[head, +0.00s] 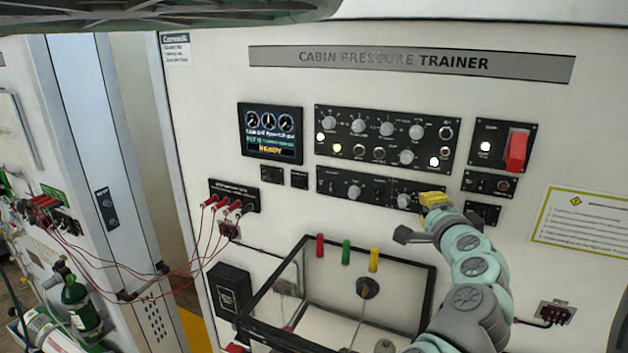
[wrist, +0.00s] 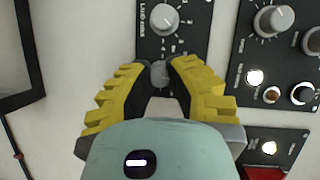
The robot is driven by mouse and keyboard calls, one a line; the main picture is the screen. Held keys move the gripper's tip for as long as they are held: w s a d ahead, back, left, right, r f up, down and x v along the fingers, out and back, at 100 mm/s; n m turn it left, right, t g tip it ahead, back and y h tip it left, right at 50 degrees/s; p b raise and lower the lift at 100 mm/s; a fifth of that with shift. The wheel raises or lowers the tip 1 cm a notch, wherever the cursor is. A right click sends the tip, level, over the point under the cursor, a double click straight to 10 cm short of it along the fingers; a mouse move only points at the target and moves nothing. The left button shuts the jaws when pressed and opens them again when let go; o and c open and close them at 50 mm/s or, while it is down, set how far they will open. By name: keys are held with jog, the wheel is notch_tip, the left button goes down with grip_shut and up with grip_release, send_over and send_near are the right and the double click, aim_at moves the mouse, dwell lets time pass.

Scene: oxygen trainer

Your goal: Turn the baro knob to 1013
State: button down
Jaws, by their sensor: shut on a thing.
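My gripper (head: 433,197), with yellow ridged fingers, is at the right end of the lower control panel (head: 330,186) in the head view. In the wrist view my gripper (wrist: 160,78) is shut on a small grey knob (wrist: 159,72), with one finger on each side. In the head view the fingers hide this knob. Its label and any 1013 mark cannot be read, so I cannot confirm that it is the baro knob. A larger ticked knob (wrist: 165,18) sits just beside it on the same panel and also shows in the head view (head: 404,200).
The upper panel (head: 330,150) holds several knobs and lit lamps. A display (head: 270,132) reads READY. A red switch (head: 516,150) is up and right of my gripper. A clear black-edged box (head: 290,280) stands below, with red, green and yellow posts on top.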

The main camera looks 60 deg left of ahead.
jog(key=c, duration=0.9)
grip_release()
jog(key=shift+o, duration=0.2)
jog(key=v, duration=0.7)
jog(key=shift+s, duration=0.2)
jog(key=shift+w+d+r, duration=0.1)
jog(key=shift+d, duration=0.05)
